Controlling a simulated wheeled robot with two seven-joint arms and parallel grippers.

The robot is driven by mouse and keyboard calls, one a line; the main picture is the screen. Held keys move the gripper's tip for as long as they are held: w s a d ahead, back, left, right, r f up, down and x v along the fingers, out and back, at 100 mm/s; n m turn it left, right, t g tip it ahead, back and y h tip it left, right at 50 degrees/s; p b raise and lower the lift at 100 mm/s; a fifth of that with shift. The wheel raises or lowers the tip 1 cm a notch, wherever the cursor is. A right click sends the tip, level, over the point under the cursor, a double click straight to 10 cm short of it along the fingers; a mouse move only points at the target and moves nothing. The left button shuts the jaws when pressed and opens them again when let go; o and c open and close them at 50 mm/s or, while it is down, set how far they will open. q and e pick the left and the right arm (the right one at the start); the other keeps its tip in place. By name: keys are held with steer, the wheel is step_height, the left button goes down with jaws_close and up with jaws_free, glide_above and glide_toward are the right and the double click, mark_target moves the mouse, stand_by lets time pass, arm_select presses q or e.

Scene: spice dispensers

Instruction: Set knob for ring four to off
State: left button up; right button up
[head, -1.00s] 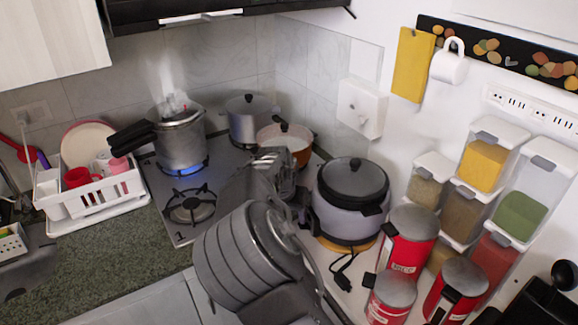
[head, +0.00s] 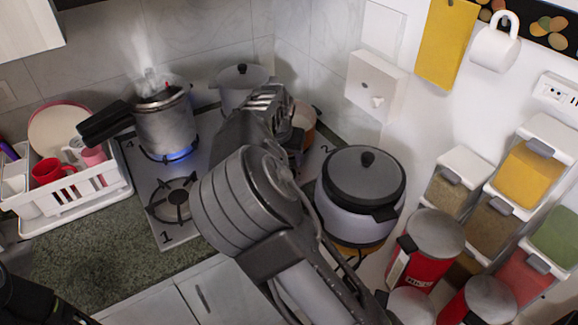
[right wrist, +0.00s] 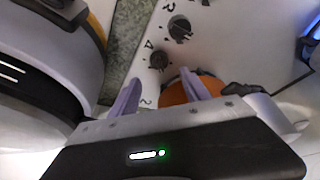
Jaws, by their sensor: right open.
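Two dark knobs show on the stove panel in the right wrist view, an upper knob (right wrist: 180,28) and a lower knob (right wrist: 159,60). A printed mark beside the lower one looks like a 4, but it is small and turned. My right gripper (right wrist: 160,92) is open, its two pale fingers apart and empty, just short of the lower knob in that picture. In the head view my right gripper (head: 267,100) is over the stove (head: 150,195), and my arm hides the knobs.
A steaming pressure cooker (head: 165,125) stands over a lit blue flame. A grey pot (head: 238,85) and an orange pan (head: 305,122) stand behind my gripper. A rice cooker (head: 358,190) is close on the right. The front-left burner (head: 175,200) is bare.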

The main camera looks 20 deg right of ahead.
steer(key=p+x, duration=0.1)
steer(key=x, duration=0.6)
steer(key=shift+w+d+f+p, duration=0.1)
steer(key=shift+w+f+p, duration=0.05)
steer(key=shift+f+p, duration=0.15)
jaws_close()
stand_by(0.4)
